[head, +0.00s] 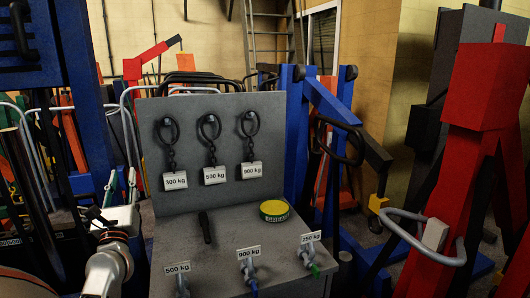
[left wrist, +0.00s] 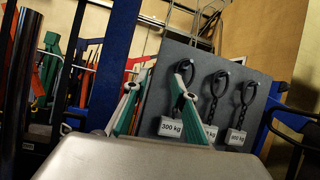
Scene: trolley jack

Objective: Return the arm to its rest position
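My left gripper (head: 121,182) is at the left of the head view, beside the left edge of the grey panel. Its two green-padded fingers stand apart with nothing between them. In the left wrist view the gripper (left wrist: 157,82) also shows its fingers spread and empty, with the panel behind the right finger. My left arm comes in from the lower left of the head view. My right gripper is in neither view.
The grey panel (head: 258,112) carries three hanging shackles with weight tags. Its shelf (head: 180,238) holds a yellow-green tin (head: 274,210), a dark rod (head: 205,227) and tagged clamps. Blue frames stand on both sides. A red stand (head: 460,170) with a grey handle is at right.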

